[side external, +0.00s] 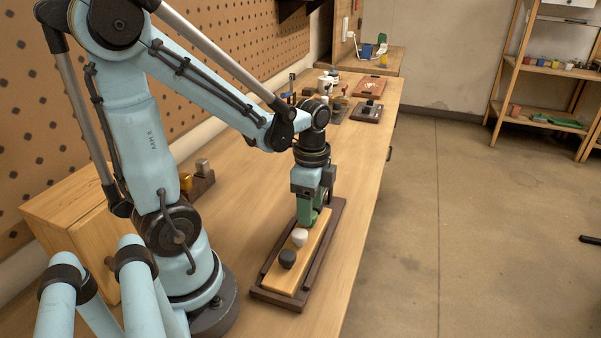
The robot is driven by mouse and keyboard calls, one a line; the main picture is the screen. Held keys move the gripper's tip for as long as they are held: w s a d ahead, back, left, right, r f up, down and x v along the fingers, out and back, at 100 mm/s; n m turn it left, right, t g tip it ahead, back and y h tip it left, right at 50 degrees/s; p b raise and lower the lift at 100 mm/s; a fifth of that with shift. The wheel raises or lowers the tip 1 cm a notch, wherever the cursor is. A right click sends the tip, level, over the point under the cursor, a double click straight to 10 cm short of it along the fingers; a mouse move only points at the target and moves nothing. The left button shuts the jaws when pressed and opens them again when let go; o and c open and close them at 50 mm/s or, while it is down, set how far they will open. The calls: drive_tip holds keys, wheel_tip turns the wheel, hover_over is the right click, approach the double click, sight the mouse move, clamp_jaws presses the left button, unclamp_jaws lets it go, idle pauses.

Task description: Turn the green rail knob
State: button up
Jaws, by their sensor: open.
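A yellow wooden rail board (312,250) lies in a dark brown frame (333,213) on the bench. A white knob (299,237) and a black knob (287,258) stand on the near half of the board. My gripper (308,220) points down over the far half of the board, just beyond the white knob, with its jaws open. Green shows at the gripper's lower end; I cannot tell whether this is its fingers or the green knob. The contact between fingers and board is hidden.
Small blocks and fixtures, including a dark plate with a knob (367,110), crowd the far bench. A wooden box (75,235) stands at left below the pegboard (215,60). The bench's right edge drops to the floor. A shelf (545,118) stands far right.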

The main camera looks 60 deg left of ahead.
wheel_tip(320, 180, up, 11)
drive_tip(key=shift+r, duration=0.2)
idle(0.5)
drive_tip(key=w+d+f+n+t, duration=0.2)
drive_tip(key=d+f+n+t, duration=0.1)
drive_tip(key=d+n+t, duration=0.4)
drive_tip(key=shift+w+d+f+n, duration=0.2)
drive_tip(key=shift+d+n, duration=0.3)
drive_tip(key=shift+n, duration=0.6)
